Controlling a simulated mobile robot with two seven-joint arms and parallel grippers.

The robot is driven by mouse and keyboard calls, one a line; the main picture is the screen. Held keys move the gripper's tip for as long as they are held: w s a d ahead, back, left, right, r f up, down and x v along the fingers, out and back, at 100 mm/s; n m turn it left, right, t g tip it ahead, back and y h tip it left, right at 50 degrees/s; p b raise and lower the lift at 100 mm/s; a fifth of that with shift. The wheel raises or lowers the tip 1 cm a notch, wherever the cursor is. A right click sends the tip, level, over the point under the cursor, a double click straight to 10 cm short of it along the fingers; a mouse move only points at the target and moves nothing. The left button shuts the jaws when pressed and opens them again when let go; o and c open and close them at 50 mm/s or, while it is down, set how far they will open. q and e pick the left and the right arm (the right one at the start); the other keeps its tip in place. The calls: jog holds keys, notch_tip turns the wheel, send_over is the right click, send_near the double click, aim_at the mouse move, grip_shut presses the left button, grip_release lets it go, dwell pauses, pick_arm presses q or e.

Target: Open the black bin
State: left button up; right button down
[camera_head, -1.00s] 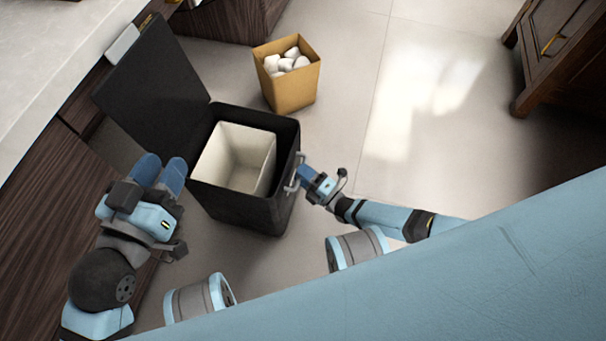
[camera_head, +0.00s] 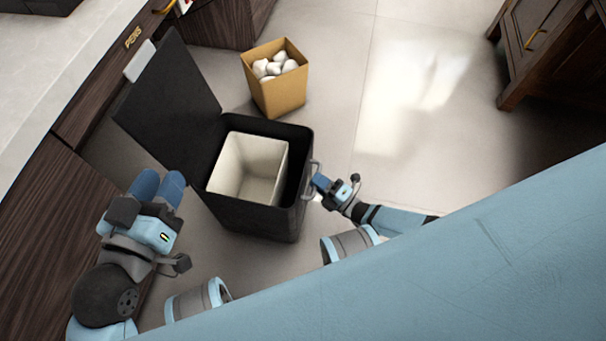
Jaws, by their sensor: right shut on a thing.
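The black bin (camera_head: 255,220) stands on the floor in the middle of the head view. Its lid (camera_head: 172,105) is raised and leans back to the upper left, so the white inner bucket (camera_head: 222,172) shows and looks empty. My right gripper (camera_head: 316,183) is shut on the grey handle (camera_head: 309,180) on the bin's right side. My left gripper (camera_head: 158,186) is left of the bin, apart from it, with its two blue fingers close together. Whether a small gap lies between them is hard to tell.
A yellow box (camera_head: 279,95) with several white lumps stands behind the bin. Dark wooden cabinets (camera_head: 30,225) with a pale counter (camera_head: 60,55) line the left. A wooden cabinet (camera_head: 540,45) is at the upper right. The floor (camera_head: 400,120) right of the bin is clear.

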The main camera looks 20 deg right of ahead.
jog(key=shift+s+d, duration=0.2)
pick_arm(q)
jog(key=shift+w+a+r, duration=0.1)
jog(key=shift+r, duration=0.05)
pick_arm(e)
jog(key=c, duration=1.1)
grip_release()
jog(key=shift+c, duration=0.2)
